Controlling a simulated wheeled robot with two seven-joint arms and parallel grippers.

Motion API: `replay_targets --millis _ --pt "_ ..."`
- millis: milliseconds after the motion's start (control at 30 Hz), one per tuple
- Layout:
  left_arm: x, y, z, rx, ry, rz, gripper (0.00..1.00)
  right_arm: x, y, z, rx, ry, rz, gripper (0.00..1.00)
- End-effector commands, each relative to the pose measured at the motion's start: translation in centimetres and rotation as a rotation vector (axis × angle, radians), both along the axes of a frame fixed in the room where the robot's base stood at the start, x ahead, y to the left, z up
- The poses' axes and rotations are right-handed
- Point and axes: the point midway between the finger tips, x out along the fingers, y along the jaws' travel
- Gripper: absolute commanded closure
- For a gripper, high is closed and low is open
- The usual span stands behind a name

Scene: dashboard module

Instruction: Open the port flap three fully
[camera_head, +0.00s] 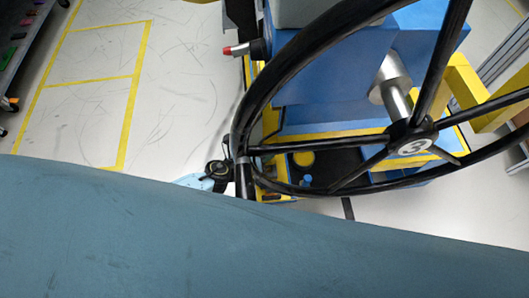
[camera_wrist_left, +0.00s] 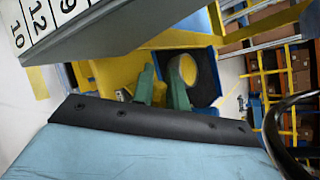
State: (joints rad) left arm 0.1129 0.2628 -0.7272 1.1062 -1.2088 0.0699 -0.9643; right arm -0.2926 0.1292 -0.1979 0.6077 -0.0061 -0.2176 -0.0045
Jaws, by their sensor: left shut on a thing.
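In the left wrist view my left gripper (camera_wrist_left: 161,88) shows as two green fingers close together. They are in front of a dark panel with a blue frame (camera_wrist_left: 213,66). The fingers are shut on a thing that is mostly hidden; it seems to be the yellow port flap. A yellow round port part (camera_wrist_left: 187,67) shows just right of the fingers and is partly covered by them. In the head view a dark panel (camera_head: 345,163) with a yellow round part (camera_head: 303,158) lies below the wheel. Which port is number three, and how far its flap is open, I cannot tell. My right gripper is not in view.
A large black steering wheel (camera_head: 240,125) with a 3 on its hub (camera_head: 414,146) spans the head view in front of the blue module (camera_head: 330,75). A red-tipped lever (camera_head: 236,49) sticks out left. A numbered panel (camera_wrist_left: 120,30) overhangs in the wrist view. Shelving (camera_wrist_left: 275,80) stands behind.

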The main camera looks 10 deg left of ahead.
Motion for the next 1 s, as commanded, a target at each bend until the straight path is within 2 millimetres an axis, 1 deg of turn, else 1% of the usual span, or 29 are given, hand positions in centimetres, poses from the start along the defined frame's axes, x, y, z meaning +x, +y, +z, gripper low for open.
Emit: replay_targets --millis 33,200,400,633,1000 --pt "0.2 0.1 0.5 -0.005 0.019 0.0 1.0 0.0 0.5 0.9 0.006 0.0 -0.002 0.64" --pt "0.7 0.3 0.6 -0.029 0.103 0.001 1.0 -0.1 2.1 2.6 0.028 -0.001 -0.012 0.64" --pt "1.2 0.5 0.4 -0.067 0.212 0.001 1.0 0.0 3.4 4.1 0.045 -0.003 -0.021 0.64" --pt "1.6 0.5 0.2 -0.095 0.293 0.001 1.0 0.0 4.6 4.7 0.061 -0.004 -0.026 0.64" --pt "1.7 0.6 0.0 -0.106 0.327 -0.001 1.0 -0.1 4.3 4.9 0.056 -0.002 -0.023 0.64"
